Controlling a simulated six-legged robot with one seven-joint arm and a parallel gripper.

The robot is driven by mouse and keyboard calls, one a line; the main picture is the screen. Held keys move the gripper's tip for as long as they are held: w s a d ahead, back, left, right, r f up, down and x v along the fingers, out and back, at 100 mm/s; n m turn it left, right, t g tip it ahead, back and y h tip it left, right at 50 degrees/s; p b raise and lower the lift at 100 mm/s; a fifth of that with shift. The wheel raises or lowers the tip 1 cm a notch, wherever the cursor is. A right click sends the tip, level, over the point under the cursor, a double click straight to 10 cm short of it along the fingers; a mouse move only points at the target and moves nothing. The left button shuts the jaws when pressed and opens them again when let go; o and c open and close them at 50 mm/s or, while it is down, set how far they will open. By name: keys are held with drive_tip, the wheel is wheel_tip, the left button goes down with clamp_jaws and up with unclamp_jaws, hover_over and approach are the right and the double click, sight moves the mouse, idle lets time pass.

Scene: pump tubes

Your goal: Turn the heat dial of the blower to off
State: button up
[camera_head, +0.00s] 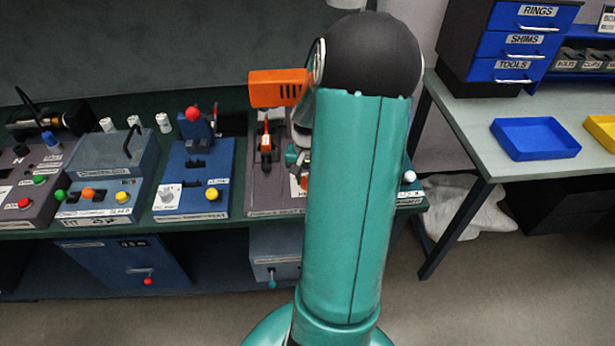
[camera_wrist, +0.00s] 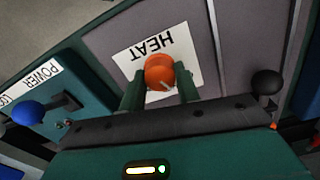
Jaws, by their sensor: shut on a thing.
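The orange heat dial (camera_wrist: 160,72) shows in the wrist view, on a white plate lettered HEAT (camera_wrist: 190,45) that appears upside down. A pale pointer mark is visible on the dial's face. My gripper (camera_wrist: 160,88) has one green finger on each side of the dial and is shut on it. The blower's orange housing (camera_head: 278,88) shows beside my arm, above a grey panel (camera_head: 264,195).
A blue knob (camera_wrist: 28,112) by a POWER label and a black knob (camera_wrist: 267,82) flank my gripper. Other bench stations stand to the left, including a blue one (camera_head: 200,180) with a red-topped lever. At right, a table holds a blue tray (camera_head: 535,138) and drawers.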

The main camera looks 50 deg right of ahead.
sight(307, 179)
drive_tip(key=shift+n, duration=2.3)
drive_tip(key=o, duration=1)
drive_tip(key=shift+r, duration=0.15)
wheel_tip(307, 179, up, 14)
drive_tip(key=shift+f, duration=0.2)
